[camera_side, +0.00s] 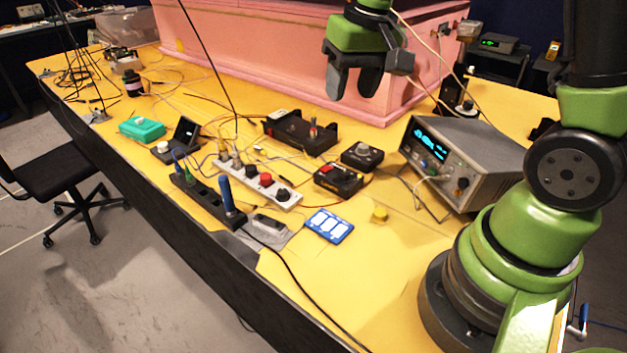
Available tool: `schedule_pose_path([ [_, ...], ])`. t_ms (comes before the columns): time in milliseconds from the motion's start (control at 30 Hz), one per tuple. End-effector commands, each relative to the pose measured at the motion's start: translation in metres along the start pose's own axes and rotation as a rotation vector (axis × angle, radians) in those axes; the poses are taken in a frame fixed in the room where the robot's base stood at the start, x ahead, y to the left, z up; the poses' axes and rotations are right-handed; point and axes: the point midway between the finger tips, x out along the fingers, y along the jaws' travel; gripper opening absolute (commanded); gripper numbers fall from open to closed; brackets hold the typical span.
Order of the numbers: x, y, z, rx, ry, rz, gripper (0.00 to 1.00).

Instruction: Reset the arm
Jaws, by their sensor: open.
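My gripper (353,84) is at the top middle of the side view, in front of the pink foam enclosure (290,55). Its two dark fingers point down and are apart, with nothing seen between them. It hangs above the yellow table (405,260), clear of the things on it. My green and black arm base stands at the right. The upper part of the arm is cut off by the top of the picture.
A grey instrument (470,160) with a lit blue display stands right of centre. Black boxes (300,132), a white strip with knobs (258,183), a blue switch panel (329,226) and a teal box (142,129) lie on the table. Cables run among them. The front right table area is mostly clear.

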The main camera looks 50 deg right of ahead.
Motion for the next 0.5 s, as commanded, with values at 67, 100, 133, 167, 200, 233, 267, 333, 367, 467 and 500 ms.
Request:
schedule_pose_path([
  [67,-0.031,-0.010,0.018,-0.012,0.064,-0.042,0.48],
  [100,-0.043,-0.013,0.029,-0.015,0.090,-0.063,0.48],
  [133,-0.051,-0.015,0.036,-0.017,0.109,-0.079,0.48],
  [167,-0.059,-0.017,0.045,-0.021,0.128,-0.095,0.48],
  [200,-0.069,-0.019,0.056,-0.026,0.154,-0.118,0.48],
  [233,-0.075,-0.021,0.065,-0.030,0.172,-0.136,0.48],
  [267,-0.081,-0.022,0.073,-0.034,0.190,-0.153,0.48],
  [333,-0.092,-0.023,0.093,-0.043,0.229,-0.194,0.48],
  [367,-0.096,-0.023,0.100,-0.046,0.244,-0.211,0.48],
  [467,-0.103,-0.022,0.122,-0.056,0.284,-0.259,0.48],
  [500,-0.105,-0.022,0.129,-0.059,0.296,-0.276,0.48],
])
